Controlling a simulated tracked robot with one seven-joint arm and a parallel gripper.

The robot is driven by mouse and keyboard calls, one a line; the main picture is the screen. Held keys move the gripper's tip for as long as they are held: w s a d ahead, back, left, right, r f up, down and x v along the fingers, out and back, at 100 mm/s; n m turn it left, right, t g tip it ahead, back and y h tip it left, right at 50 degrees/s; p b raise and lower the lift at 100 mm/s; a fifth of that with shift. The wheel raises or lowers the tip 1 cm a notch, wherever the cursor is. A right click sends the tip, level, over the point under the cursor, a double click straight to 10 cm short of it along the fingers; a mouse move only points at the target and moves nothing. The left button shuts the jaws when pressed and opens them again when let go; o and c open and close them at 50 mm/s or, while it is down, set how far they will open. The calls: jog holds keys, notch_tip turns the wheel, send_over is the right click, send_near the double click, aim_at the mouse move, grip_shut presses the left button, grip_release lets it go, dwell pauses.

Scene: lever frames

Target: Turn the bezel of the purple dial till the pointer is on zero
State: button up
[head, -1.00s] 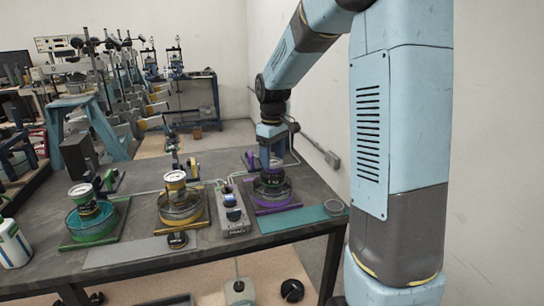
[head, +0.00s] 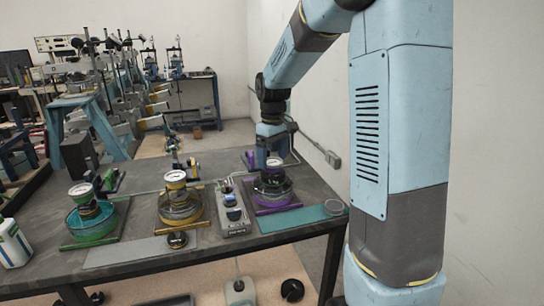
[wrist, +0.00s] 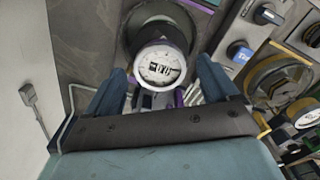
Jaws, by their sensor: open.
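The purple dial (head: 274,162) stands on its purple-edged plate at the right of the bench, partly hidden by my arm. In the wrist view its round white face (wrist: 160,65) carries a dark digit window and small marks; the pointer is too small to read against zero. My gripper (head: 268,157) is open and points down at the dial. In the wrist view its two blue fingers (wrist: 161,70) stand left and right of the face, with gaps on both sides. I cannot tell how far the fingertips are above the bezel.
A yellow dial (head: 175,177) and a green-based dial (head: 82,189) stand to the left. A wall rises behind.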

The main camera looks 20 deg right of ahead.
aim_at(273, 161)
notch_tip(273, 161, up, 14)
jog(key=shift+f, duration=0.2)
dwell(0.6)
